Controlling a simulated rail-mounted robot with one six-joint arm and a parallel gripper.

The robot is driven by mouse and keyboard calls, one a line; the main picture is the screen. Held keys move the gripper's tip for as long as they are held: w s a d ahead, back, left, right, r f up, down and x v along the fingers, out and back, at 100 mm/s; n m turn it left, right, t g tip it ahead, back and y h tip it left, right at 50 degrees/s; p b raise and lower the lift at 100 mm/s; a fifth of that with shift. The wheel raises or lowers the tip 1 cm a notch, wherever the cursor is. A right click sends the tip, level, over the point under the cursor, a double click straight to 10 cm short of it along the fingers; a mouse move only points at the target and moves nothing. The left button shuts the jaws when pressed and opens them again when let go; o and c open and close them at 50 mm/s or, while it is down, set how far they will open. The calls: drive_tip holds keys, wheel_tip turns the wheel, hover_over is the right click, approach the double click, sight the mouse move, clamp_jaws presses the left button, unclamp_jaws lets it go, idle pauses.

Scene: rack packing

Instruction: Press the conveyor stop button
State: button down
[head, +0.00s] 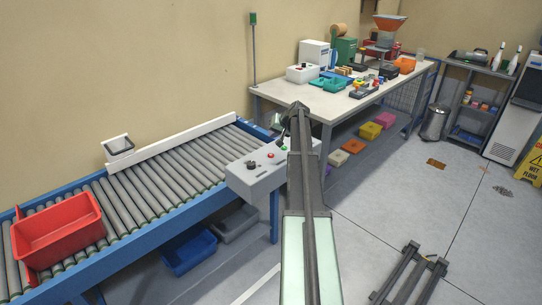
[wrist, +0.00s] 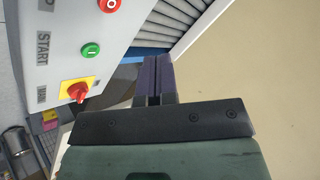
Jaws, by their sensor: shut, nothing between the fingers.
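The grey conveyor control box (head: 245,178) stands at the right end of the roller conveyor. In the head view it carries a red button (head: 270,155), a green button and a dark knob. The wrist view shows the red stop button marked O (wrist: 109,4), cut by the top edge. Below it are the green START button (wrist: 90,50) and a red-and-yellow rotary switch (wrist: 76,91). My gripper (wrist: 158,62) is shut and empty, with its fingertips to the right of the green button, apart from both buttons in the picture. In the head view my arm mostly hides it.
The roller conveyor (head: 165,177) runs left with a red bin (head: 58,232) on it and a white guard rail (head: 185,142) behind. A cluttered workbench (head: 340,100) stands beyond the box. Floor to the right is mostly open.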

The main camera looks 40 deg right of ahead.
sight(272, 154)
drive_tip(key=shift+w+d+r+t, duration=0.2)
drive_tip(key=shift+w+d+r, duration=0.05)
drive_tip(key=shift+w, duration=0.2)
drive_tip(key=shift+w+d+r+t, duration=0.2)
drive_tip(key=shift+w+r, duration=0.05)
drive_tip(key=shift+w, duration=0.15)
drive_tip(key=shift+f, duration=0.1)
wheel_tip(272, 154, down, 9)
drive_tip(key=b, duration=0.9)
idle(1.1)
drive_tip(key=shift+f+b, duration=0.25)
drive_tip(key=shift+b, duration=0.05)
